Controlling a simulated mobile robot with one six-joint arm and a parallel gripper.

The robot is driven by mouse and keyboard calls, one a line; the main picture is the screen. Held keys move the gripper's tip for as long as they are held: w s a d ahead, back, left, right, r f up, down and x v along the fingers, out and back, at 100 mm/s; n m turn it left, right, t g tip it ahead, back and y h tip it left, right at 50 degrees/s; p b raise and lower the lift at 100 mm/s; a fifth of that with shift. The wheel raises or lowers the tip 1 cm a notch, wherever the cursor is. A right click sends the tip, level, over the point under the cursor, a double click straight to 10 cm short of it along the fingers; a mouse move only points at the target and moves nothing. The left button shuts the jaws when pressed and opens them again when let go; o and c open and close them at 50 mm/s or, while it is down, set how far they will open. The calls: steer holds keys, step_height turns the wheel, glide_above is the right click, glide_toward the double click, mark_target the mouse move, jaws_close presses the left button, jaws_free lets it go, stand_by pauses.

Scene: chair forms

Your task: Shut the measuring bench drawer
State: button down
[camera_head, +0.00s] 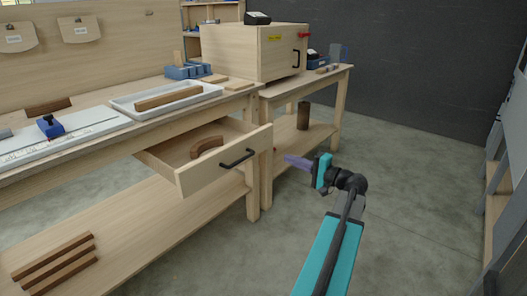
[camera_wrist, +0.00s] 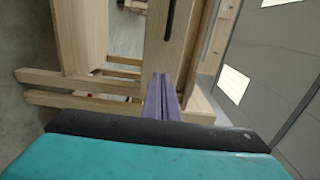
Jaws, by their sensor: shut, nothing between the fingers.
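The measuring bench drawer (camera_head: 222,170) is pulled well out from under the bench (camera_head: 150,112). It has a pale wood front and a black bar handle (camera_head: 238,158). A curved brown wooden piece (camera_head: 207,147) lies inside. My gripper (camera_head: 287,158) has purple fingers, shut and empty, in front of the drawer and to the right of its handle, pointing towards it. A gap shows between fingertips and drawer front in the head view. In the wrist view the shut fingers (camera_wrist: 161,98) point at a pale wood panel (camera_wrist: 160,52) with a dark handle (camera_wrist: 170,18).
A white tray (camera_head: 118,103) with a wood bar and a white board with a blue clamp (camera_head: 50,125) stand on the bench. A second bench (camera_head: 335,74) with a wooden cabinet (camera_head: 245,50) stands behind. Brown strips lie on the lower shelf. The floor at right is clear.

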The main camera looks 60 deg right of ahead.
steer(key=shift+s+d+r, duration=0.1)
steer(key=shift+s, duration=0.05)
steer(key=b, duration=0.3)
glide_toward(257, 145)
steer(key=w, duration=0.5)
steer(key=shift+w+d, duration=0.1)
steer(key=shift+w, duration=0.6)
steer(key=shift+d, duration=0.15)
